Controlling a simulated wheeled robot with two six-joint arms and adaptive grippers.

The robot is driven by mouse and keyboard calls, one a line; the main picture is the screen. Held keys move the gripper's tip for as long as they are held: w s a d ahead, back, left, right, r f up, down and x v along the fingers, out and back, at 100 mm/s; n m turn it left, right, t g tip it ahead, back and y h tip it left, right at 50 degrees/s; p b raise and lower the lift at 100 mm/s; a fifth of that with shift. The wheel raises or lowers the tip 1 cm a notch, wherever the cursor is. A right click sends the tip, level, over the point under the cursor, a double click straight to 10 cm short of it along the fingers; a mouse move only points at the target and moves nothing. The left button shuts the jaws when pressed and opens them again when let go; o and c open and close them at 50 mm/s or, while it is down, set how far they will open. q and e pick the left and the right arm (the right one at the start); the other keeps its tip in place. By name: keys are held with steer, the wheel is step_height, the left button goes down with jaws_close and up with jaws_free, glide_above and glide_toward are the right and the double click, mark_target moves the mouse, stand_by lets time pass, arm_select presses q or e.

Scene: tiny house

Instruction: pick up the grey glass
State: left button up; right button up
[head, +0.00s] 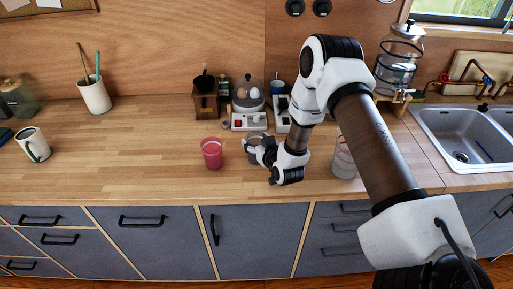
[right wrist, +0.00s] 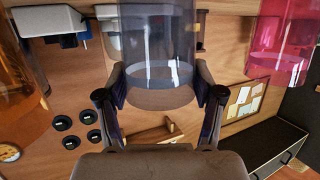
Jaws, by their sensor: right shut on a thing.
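The grey glass (head: 253,143) is near the middle of the wooden counter, partly hidden behind my right gripper (head: 260,154) in the head view. In the right wrist view the see-through grey glass (right wrist: 158,45) is between the two fingers of my right gripper (right wrist: 160,88), which are shut on its sides. I cannot tell whether its base touches the counter. My left gripper is not in view.
A pink glass (head: 212,155) stands just left of the grey one. A clear glass (head: 344,163) is to the right, partly behind my arm. A grinder (head: 205,98) and egg cooker (head: 249,105) stand behind.

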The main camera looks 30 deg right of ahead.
steer(key=shift+r+b, duration=0.5)
steer(key=shift+r, duration=0.35)
steer(key=shift+s+r+b, duration=0.55)
steer(key=shift+r, duration=0.2)
steer(key=s+f+v, duration=0.1)
steer(key=f+v, duration=0.1)
steer(key=v, duration=1.2)
steer(key=shift+s+d+f, duration=0.15)
steer(key=shift+s+d, duration=0.05)
steer(key=shift+s, duration=0.1)
